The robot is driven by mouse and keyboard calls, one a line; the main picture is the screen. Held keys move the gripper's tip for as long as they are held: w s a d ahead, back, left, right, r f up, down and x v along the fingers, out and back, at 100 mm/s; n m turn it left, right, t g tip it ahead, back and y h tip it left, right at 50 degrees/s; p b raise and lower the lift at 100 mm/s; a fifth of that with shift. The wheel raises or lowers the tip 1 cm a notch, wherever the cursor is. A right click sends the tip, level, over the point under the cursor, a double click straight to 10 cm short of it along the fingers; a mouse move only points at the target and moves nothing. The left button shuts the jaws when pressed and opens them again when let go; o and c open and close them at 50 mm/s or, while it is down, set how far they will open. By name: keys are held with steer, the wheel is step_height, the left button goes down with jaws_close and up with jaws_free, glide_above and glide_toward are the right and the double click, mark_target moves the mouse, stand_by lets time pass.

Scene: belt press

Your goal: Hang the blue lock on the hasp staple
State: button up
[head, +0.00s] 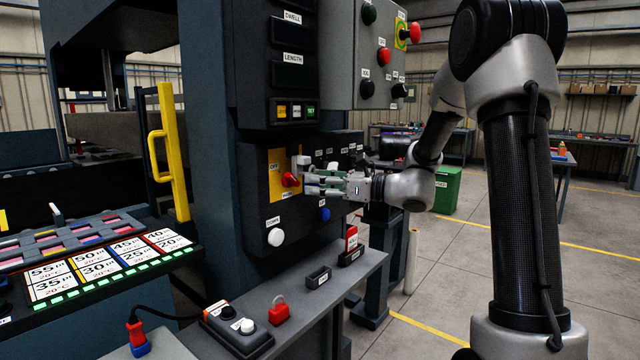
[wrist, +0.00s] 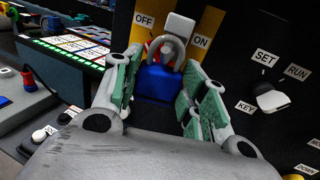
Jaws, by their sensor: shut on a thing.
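My gripper (head: 318,183) is at the yellow OFF/ON plate (head: 274,166) on the dark press panel. In the wrist view my gripper (wrist: 158,90) is shut on the blue lock (wrist: 158,83), with green pads on both sides of its body. The lock is upright, its grey shackle (wrist: 181,48) pointing up towards the plate. A pale grey block (wrist: 179,25), perhaps part of the hasp, is just above the shackle. I cannot tell whether the shackle is through a staple. The red switch knob (head: 290,180) is left of my fingertips. In the head view the fingers hide the lock.
A SET/RUN key switch (wrist: 272,98) is right of my gripper. Below, a grey ledge (head: 335,290) carries a red lock (head: 279,311), a small dark holder (head: 318,277) and a button box (head: 237,327). A white button (head: 276,237) and yellow handle (head: 172,150) are leftward.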

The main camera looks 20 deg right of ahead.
steer(key=shift+w+a+f, duration=0.1)
stand_by(0.3)
steer(key=shift+w+a+f, duration=0.2)
steer(key=shift+w+f, duration=0.05)
steer(key=shift+w, duration=0.05)
steer(key=shift+w+a+f, duration=0.1)
steer(key=shift+w+f, duration=0.05)
steer(key=shift+f, duration=0.05)
stand_by(0.8)
steer(key=o, duration=1.2)
steer(key=shift+c, duration=0.2)
steer(key=v, duration=0.8)
steer(key=shift+s+a, duration=0.25)
steer(key=shift+s, duration=0.05)
stand_by(0.5)
